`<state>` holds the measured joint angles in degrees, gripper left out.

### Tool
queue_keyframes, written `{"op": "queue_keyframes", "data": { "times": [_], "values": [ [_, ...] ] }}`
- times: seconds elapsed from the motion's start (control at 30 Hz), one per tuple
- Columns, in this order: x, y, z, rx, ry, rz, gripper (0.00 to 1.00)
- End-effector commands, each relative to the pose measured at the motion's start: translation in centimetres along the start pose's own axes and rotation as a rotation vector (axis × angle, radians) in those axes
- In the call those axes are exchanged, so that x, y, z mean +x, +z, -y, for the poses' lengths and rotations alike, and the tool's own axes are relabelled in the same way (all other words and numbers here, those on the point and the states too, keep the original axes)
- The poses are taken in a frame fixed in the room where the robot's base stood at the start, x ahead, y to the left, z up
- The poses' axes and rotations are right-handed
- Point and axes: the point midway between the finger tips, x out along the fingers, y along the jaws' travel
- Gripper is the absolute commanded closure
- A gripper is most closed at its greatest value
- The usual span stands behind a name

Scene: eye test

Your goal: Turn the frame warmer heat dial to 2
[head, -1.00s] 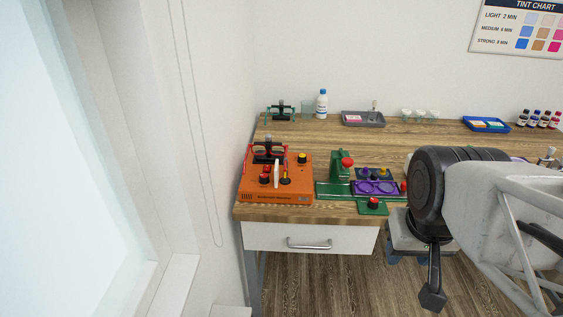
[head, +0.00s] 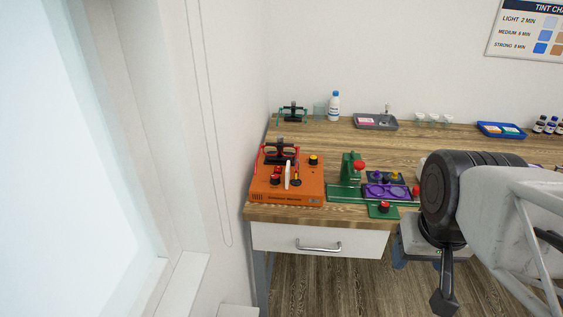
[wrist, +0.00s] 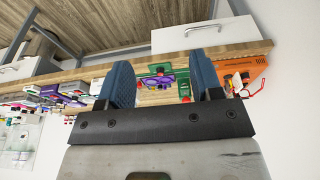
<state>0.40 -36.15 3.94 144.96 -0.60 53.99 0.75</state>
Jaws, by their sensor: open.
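The frame warmer (head: 265,197) is an orange box at the left front of the wooden workbench. Red-framed glasses with black lenses (head: 279,151) stand at its back. On its top are a red-and-black knob (head: 275,180), a white upright piece (head: 287,175), a small yellow-and-black control (head: 296,181) and a yellow-topped knob (head: 313,160). I cannot read which is the heat dial or its setting. The warmer also shows at the right of the wrist view (wrist: 243,73). My gripper (head: 443,303) hangs right of the bench front, well apart from the warmer. In the wrist view its blue fingers (wrist: 160,62) are spread and empty.
A green press (head: 349,172) and a purple tray (head: 384,191) stand right of the warmer, with a red-knobbed green block (head: 383,208) in front. A wall and window are close on the left. A drawer handle (head: 319,247) sticks out below the bench top.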

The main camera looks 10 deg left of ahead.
Motion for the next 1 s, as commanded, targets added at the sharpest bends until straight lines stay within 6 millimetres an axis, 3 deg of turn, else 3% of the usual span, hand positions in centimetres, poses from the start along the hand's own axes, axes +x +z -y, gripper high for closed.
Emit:
{"op": "queue_keyframes", "data": {
  "times": [0.17,0.37,1.0],
  "values": [
    [-0.1,-1.2,0.3,-0.043,-0.003,0.007,0.41],
    [-0.2,-4.2,1.2,-0.156,-0.01,0.025,0.41],
    [1.6,-17.3,7.1,-0.663,-0.057,0.091,0.41]
  ]
}}
